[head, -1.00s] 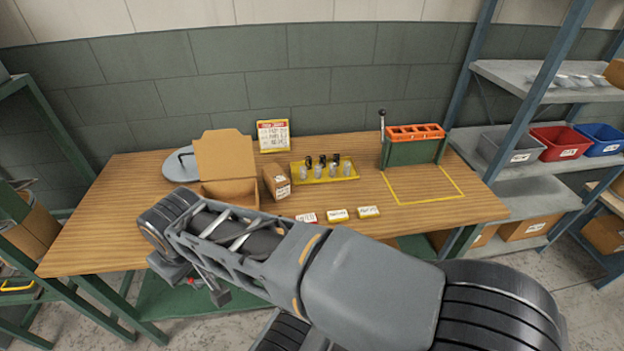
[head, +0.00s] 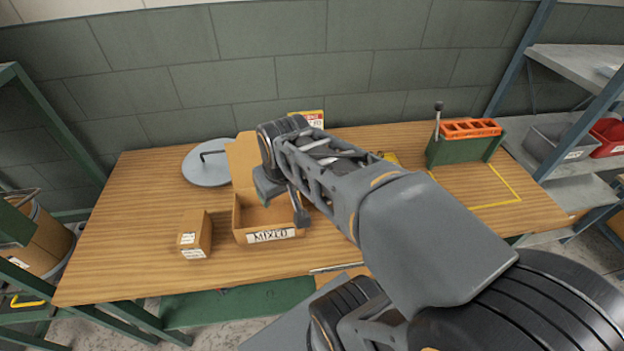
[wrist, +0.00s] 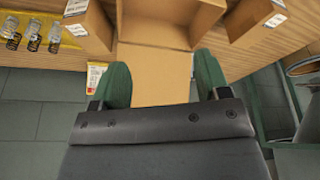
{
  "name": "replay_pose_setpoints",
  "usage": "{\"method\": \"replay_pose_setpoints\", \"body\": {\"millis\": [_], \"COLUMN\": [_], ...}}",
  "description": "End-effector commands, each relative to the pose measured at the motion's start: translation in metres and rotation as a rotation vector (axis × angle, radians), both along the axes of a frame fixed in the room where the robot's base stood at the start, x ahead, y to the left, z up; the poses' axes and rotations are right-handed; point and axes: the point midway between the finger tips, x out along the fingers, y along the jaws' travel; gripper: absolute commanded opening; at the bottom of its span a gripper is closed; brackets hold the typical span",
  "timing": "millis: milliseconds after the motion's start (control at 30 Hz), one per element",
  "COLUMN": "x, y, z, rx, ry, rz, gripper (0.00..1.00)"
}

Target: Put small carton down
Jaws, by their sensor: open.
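A small brown carton (head: 194,236) with white labels stands upright on the table, left of the open box; it also shows at the upper right of the wrist view (wrist: 256,18). A second labelled carton (wrist: 90,25) shows at the upper left of the wrist view; my arm hides it in the head view. My gripper (head: 283,200) is open, with its green fingers apart, and nothing is held between them. It is above the open box and clear of the left carton. Its fingers also show in the wrist view (wrist: 162,82).
The open cardboard box (head: 270,235) has a MIXED label and a raised flap. A grey round lid (head: 206,166) lies behind it. A green fixture with an orange top (head: 466,140) stands at the right. The table's left front is bare.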

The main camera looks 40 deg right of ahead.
Motion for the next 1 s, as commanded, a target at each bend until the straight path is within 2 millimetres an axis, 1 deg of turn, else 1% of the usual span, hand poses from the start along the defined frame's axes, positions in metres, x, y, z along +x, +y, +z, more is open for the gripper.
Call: {"method": "replay_pose_setpoints", "body": {"millis": [33, 67, 100, 167, 200, 300, 400, 433, 500, 600, 800, 1000], "x": [0.014, 0.021, 0.031, 0.043, 0.05, 0.062, 0.069, 0.07, 0.073, 0.076, 0.081, 0.084], "y": [-0.018, -0.029, -0.043, -0.066, -0.081, -0.117, -0.145, -0.151, -0.162, -0.17, -0.171, -0.171], "z": [-0.002, -0.003, -0.004, -0.008, -0.011, -0.02, -0.03, -0.032, -0.039, -0.053, -0.089, -0.116], "rx": [-0.002, -0.005, -0.005, -0.003, -0.001, 0.009, 0.019, 0.022, 0.027, 0.032, 0.033, 0.031], "ry": [0.032, 0.046, 0.065, 0.094, 0.11, 0.146, 0.171, 0.176, 0.186, 0.193, 0.197, 0.194], "rz": [-0.019, -0.025, -0.031, -0.038, -0.044, -0.053, -0.056, -0.058, -0.056, -0.054, -0.051, -0.051], "gripper": [0.74, 0.77, 0.81, 0.87, 0.9, 0.92, 0.92, 0.92, 0.92, 0.92, 0.92, 0.92]}}
